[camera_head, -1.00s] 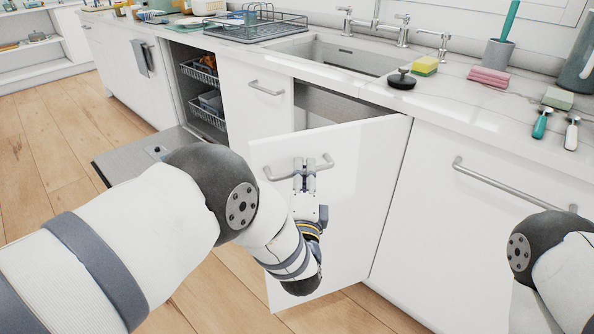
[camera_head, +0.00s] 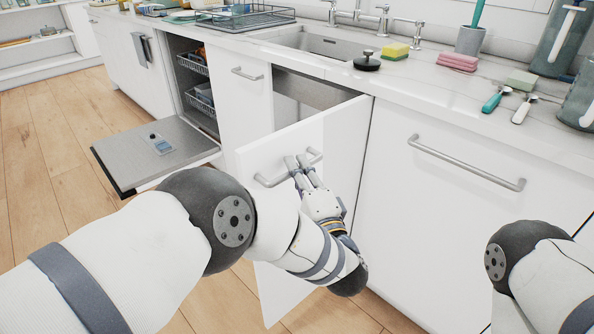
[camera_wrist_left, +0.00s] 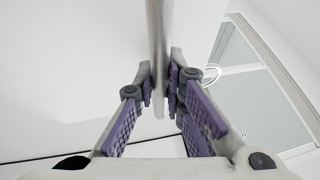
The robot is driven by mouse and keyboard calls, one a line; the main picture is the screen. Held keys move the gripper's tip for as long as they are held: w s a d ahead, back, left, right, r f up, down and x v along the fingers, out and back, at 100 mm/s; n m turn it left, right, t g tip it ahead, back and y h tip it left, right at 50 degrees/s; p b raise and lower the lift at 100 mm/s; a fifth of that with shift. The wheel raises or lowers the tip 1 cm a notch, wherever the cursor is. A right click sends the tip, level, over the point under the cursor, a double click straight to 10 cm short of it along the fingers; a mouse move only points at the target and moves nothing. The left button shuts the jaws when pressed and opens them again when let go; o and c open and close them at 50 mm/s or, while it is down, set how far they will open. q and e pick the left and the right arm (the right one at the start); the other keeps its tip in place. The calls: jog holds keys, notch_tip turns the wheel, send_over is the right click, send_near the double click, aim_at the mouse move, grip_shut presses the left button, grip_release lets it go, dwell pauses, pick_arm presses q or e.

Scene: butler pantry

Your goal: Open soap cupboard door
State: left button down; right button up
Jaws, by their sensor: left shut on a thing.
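The soap cupboard door (camera_head: 250,160) is a white panel under the sink. It stands ajar, swung out from the cabinet front with its hinge side at the right. Its metal bar handle (camera_head: 268,183) is on the outer face. My left gripper (camera_head: 303,170) is shut on this handle, with the fingers partly overlapping it. In the left wrist view the handle bar (camera_wrist_left: 159,50) runs between the purple-padded fingers (camera_wrist_left: 160,95). The cupboard inside (camera_head: 305,90) is mostly hidden by the door. Part of my right arm shows at the lower right; its gripper is out of frame.
An open dishwasher door (camera_head: 120,165) lies low at the left, with racks (camera_head: 200,97) behind it. A closed white cupboard (camera_head: 440,220) is at the right. The counter above holds a sponge (camera_head: 395,50), pink cloths (camera_head: 457,62) and a black stopper (camera_head: 367,62). Wooden floor is clear at the left.

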pick_arm(q)
jog(key=shift+d, duration=0.1)
dwell(0.3)
jog(key=c, duration=1.7)
grip_release()
jog(key=shift+o, duration=0.2)
jog(key=v, duration=0.7)
jog(key=shift+s, duration=0.3)
jog(key=shift+d+f, duration=0.1)
